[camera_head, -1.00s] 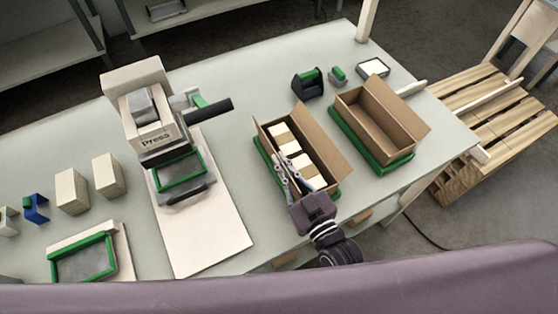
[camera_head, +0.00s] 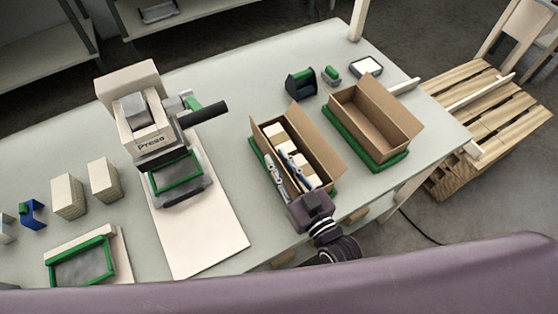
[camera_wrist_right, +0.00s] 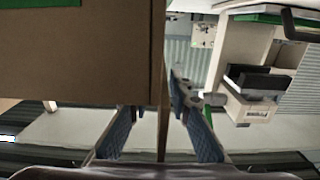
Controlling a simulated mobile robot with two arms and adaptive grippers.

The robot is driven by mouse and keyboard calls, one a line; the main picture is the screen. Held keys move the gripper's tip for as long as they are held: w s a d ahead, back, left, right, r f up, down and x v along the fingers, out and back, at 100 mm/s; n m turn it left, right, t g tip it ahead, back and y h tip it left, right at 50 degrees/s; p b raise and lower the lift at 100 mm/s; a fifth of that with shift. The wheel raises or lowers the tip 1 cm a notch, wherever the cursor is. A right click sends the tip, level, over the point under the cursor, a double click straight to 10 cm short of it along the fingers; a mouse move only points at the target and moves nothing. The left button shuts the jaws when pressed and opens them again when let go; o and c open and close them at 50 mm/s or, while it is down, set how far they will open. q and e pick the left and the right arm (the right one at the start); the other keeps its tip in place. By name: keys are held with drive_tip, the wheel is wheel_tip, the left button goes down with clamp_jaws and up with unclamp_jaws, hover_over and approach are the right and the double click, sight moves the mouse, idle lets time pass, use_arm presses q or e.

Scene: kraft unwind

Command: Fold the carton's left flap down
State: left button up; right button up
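The brown carton (camera_head: 312,137) stands open on a green base, with pale blocks (camera_head: 303,163) inside. Its left flap (camera_head: 262,135) stands up along the left side. My right gripper (camera_head: 280,164) is at the carton's near left part, its fingers spread. One finger is outside the left side and the other is over the inside. In the right wrist view a thin upright cardboard edge (camera_wrist_right: 163,120) passes between the fingers, with gaps visible on both sides. The gripper hides the flap's near end. My left gripper is not in view.
A second, empty carton (camera_head: 372,125) stands close on the right on a green base (camera_head: 390,164). A tape dispenser (camera_head: 301,84) is behind. The press (camera_head: 150,125) stands left, with clear table between it and the carton.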

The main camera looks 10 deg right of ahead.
sight(299, 195)
drive_tip(key=v, duration=1.2)
drive_tip(key=shift+f, duration=0.15)
